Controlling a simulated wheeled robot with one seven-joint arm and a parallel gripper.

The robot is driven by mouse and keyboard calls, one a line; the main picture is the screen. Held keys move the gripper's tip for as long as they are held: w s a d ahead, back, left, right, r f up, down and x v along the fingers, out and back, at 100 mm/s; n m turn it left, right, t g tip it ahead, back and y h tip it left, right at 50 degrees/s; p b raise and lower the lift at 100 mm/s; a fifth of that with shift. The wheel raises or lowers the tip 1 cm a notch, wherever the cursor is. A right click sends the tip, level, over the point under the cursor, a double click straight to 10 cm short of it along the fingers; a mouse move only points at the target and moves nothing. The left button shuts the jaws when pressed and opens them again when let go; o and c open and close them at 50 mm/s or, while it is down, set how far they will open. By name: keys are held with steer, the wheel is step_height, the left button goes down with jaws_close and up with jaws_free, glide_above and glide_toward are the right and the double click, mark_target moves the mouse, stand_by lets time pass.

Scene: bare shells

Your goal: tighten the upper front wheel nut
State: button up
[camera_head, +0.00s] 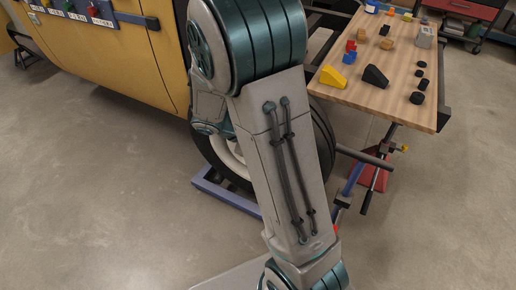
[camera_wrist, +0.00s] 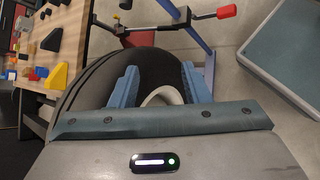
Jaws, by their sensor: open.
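The wheel shows in the head view as a black tire (camera_head: 322,137) beside the yellow vehicle body, largely covered by my arm. A part of its pale rim (camera_head: 226,152) shows left of the arm. In the wrist view, the dark tire (camera_wrist: 95,85) lies ahead of my gripper (camera_wrist: 159,68), with a pale curved rim edge (camera_wrist: 160,93) between the two blue fingers. The fingers are spread apart with nothing held between them. I cannot make out the upper front wheel nut or any other nut in either view. My gripper is hidden in the head view.
A wooden table (camera_head: 400,88) at the right holds a yellow wedge (camera_head: 334,77), a black wedge (camera_head: 375,76) and several small blocks and discs. A red stand (camera_head: 372,176) with dark bars is below it. A blue frame (camera_head: 226,194) surrounds the wheel's foot. The floor at left is clear.

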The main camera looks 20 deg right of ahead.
steer(key=w+a+f+n+t+h+b, duration=0.1)
steer(key=w+f+n+t+b, duration=0.35)
steer(key=f, duration=0.55)
steer(key=w+a+f+n+t+h+b, duration=0.15)
steer(key=w+f+n+t, duration=0.25)
steer(key=w+f+n, duration=0.5)
steer(key=w+f+n+t+h+b, duration=0.25)
steer(key=f+n+t+b, duration=0.2)
steer(key=f, duration=0.75)
steer(key=b+x, duration=0.1)
steer(key=x, duration=1.2)
steer(key=shift+w+f+y, duration=0.15)
steer(key=shift+w+y, duration=0.15)
steer(key=shift+w, duration=0.05)
jaws_close()
